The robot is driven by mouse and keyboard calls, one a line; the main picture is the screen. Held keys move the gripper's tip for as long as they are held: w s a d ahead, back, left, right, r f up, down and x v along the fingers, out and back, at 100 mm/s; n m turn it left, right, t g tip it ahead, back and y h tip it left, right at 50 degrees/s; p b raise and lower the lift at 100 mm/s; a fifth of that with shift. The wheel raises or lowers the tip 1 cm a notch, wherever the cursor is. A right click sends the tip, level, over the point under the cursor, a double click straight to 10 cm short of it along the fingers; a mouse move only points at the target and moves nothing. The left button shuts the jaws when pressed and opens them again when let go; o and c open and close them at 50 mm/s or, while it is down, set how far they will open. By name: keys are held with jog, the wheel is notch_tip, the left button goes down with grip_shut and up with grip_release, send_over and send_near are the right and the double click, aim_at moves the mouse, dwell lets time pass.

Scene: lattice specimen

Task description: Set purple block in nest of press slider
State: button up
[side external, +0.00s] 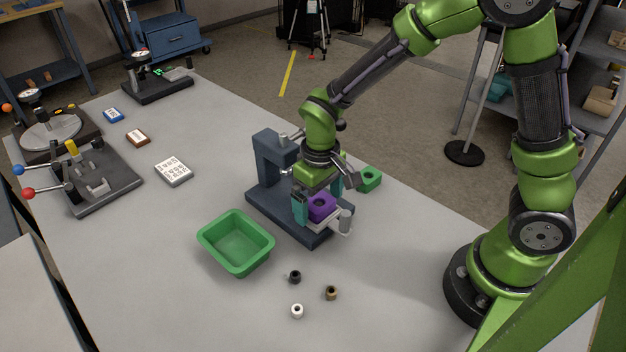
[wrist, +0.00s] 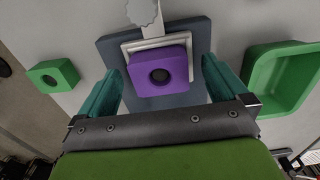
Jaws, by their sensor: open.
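The purple block (side external: 320,206) has a dark round hole in its top. It sits at the light grey nest of the press slider (side external: 333,224), on the front of the dark blue-grey press (side external: 270,160). In the wrist view the purple block (wrist: 160,77) covers much of the pale square nest (wrist: 128,48), whose rim shows behind it. Whether the block is fully seated I cannot tell. My gripper (wrist: 164,88) is open, with one teal finger on each side of the block and a visible gap to each. In the side view my gripper (side external: 319,200) is low over the slider.
A green block with a hole (side external: 370,179) lies behind the press. A green tray (side external: 236,242) stands in front of it. Several small bushings, one of them black (side external: 295,277), lie near the front. Fixtures and small cards are at the far left.

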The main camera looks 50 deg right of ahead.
aim_at(319, 205)
jog(key=shift+r, duration=2.5)
notch_tip(319, 205, up, 17)
jog(key=s+a+f+n, duration=0.1)
jog(key=s+a, duration=0.2)
jog(key=a, duration=0.3)
jog(key=s+a+f, duration=0.2)
jog(key=s+a, duration=0.1)
jog(key=a, duration=0.4)
notch_tip(319, 205, down, 10)
jog(key=m, duration=0.1)
jog(key=shift+w+r, duration=0.15)
jog(key=shift+r, duration=0.05)
